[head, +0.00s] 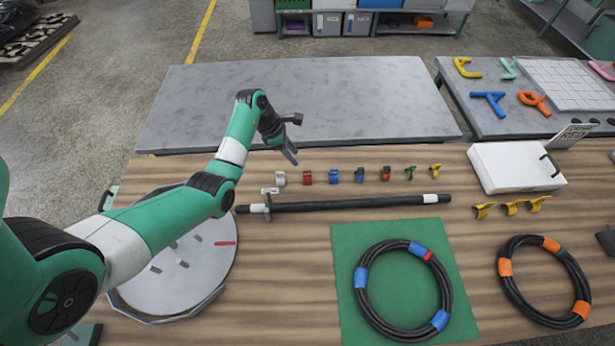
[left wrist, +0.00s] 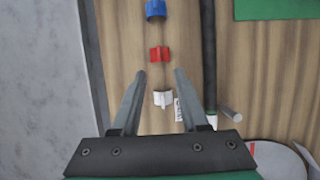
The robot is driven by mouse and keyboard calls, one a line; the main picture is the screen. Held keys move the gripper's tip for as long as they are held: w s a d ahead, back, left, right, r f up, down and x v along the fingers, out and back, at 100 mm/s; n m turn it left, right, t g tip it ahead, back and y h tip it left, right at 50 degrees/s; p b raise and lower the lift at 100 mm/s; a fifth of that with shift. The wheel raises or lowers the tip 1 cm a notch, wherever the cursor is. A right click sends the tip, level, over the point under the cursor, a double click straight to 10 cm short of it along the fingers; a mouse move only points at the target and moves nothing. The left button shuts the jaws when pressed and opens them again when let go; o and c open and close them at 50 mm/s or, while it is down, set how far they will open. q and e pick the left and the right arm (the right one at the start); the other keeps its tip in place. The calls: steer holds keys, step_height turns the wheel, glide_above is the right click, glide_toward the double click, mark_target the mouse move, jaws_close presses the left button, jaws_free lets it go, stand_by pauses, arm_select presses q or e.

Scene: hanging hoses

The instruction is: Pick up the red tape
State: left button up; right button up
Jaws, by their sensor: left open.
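A small red tape piece (head: 307,177) lies on the wooden table in a row of coloured pieces, between a white piece (head: 280,178) and a blue piece (head: 333,176). My left gripper (head: 290,156) is above the table's back edge near the white and red pieces, fingers pointing down. In the left wrist view the gripper (left wrist: 160,74) is open and empty. The red tape (left wrist: 159,54) shows just beyond the fingertips, and the white piece (left wrist: 163,98) shows between the fingers, below them.
A black rod (head: 345,203) lies in front of the row. A coiled black hose (head: 361,300) lies on a green mat (head: 345,235). Another hose coil (head: 513,295) is at right. A round grey tray (head: 190,285) is under my left arm. A white box (head: 510,167) stands at right.

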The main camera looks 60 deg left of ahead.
arm_select(q)
steer(key=b, duration=0.2)
glide_above(306, 171)
steer(key=s, duration=0.2)
steer(key=f, duration=0.4)
steer(key=shift+a+f, duration=0.35)
steer(key=shift+a, duration=0.05)
steer(key=b+x, duration=0.2)
steer(key=x, duration=0.3)
steer(key=shift+w, duration=0.1)
steer(key=shift+r, duration=0.1)
jaws_close()
